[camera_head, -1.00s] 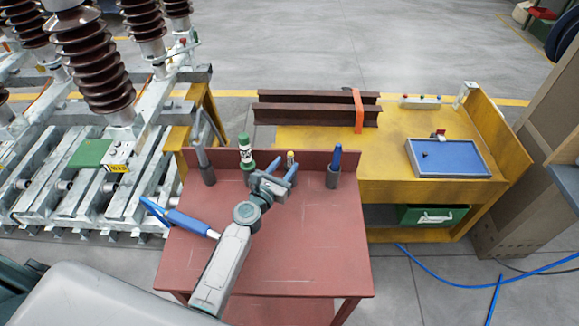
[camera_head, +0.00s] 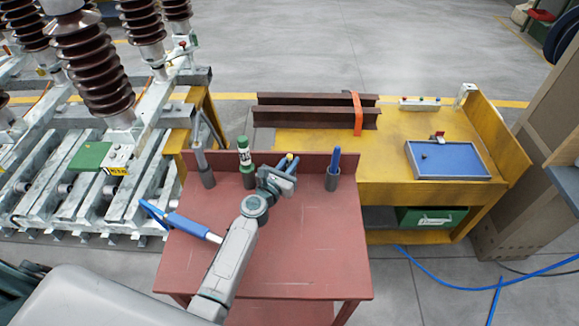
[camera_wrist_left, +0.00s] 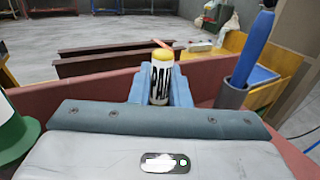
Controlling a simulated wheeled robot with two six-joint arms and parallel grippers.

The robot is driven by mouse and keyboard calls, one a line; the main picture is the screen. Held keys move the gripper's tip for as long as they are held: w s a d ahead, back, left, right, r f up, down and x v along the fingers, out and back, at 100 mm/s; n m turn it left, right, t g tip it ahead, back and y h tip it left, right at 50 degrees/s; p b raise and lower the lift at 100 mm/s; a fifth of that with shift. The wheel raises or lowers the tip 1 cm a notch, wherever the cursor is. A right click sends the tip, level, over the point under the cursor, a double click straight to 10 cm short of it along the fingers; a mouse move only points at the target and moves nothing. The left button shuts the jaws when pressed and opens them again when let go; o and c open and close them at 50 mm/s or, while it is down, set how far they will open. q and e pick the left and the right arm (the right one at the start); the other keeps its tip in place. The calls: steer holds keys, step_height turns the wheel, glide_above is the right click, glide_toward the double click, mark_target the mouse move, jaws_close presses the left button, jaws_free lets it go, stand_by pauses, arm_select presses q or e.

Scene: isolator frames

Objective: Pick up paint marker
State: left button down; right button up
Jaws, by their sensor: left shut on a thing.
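The paint marker, white with dark lettering and a yellow cap (camera_wrist_left: 160,55), stands upright between the blue fingers of my left gripper (camera_wrist_left: 160,88) in the left wrist view. In the head view its yellow cap (camera_head: 290,156) shows at the tips of my left gripper (camera_head: 286,164), near the back edge of the red table (camera_head: 295,235). The gripper is shut on the marker. The marker's lower part is hidden behind the gripper. My right gripper is in neither view.
A green-and-white marker (camera_head: 244,153) stands left of the gripper. A blue tool (camera_head: 336,158) stands in a grey cup (camera_head: 332,180) to the right. Another grey cup (camera_head: 207,178) is at the left. A blue-handled tool (camera_head: 190,225) lies at the table's left edge.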

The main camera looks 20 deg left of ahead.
arm_select(q)
step_height(320, 180, up, 9)
steer(key=p, duration=0.7)
steer(key=shift+f, duration=0.1)
steer(key=shift+r+p, duration=0.4)
steer(key=shift+r, duration=0.2)
